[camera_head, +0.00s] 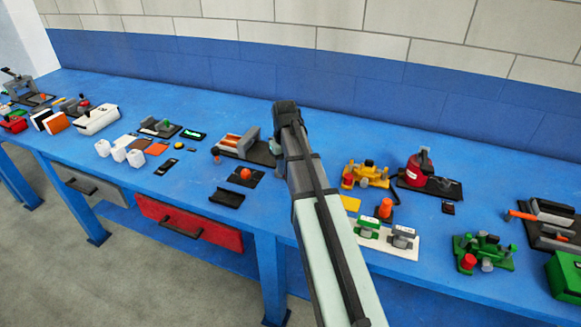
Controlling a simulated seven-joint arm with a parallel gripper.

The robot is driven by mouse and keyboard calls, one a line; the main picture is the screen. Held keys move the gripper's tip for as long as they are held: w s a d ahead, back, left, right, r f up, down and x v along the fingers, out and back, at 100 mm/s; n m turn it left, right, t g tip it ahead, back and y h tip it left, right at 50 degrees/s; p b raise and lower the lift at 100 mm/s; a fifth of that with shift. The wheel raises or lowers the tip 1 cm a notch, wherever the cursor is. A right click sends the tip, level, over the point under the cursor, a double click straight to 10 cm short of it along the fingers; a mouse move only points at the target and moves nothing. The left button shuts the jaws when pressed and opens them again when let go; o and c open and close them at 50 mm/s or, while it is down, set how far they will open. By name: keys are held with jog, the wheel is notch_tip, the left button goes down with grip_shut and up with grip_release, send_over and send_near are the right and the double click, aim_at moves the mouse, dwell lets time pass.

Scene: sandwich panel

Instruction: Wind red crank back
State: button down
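My arm reaches up from the bottom centre, and its dark end with my gripper (287,112) is above the back part of the blue bench. The fingers are seen from behind, so I cannot tell whether they are open or shut. No crank stands out clearly in this view. A red rounded unit with a grey top (417,170) sits on a black base to the right of my gripper, apart from it. A small red and grey device (81,105) is far left. At this size I cannot tell which red part is the crank.
The blue bench (330,128) is crowded. A yellow device (366,175) stands right of my arm, a green device (483,252) at right front, and a grey and orange unit (243,146) to the left. A red drawer (190,224) is under the bench.

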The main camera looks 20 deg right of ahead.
jog(key=shift+w+a+m, duration=0.3)
jog(key=shift+a+m, duration=0.05)
jog(key=shift+m, duration=0.25)
jog(key=shift+w, duration=0.1)
jog(key=c, duration=0.9)
grip_release()
jog(key=shift+c, duration=0.2)
jog(key=shift+r, duration=0.1)
notch_tip(320, 180, up, 14)
jog(key=shift+f, duration=0.2)
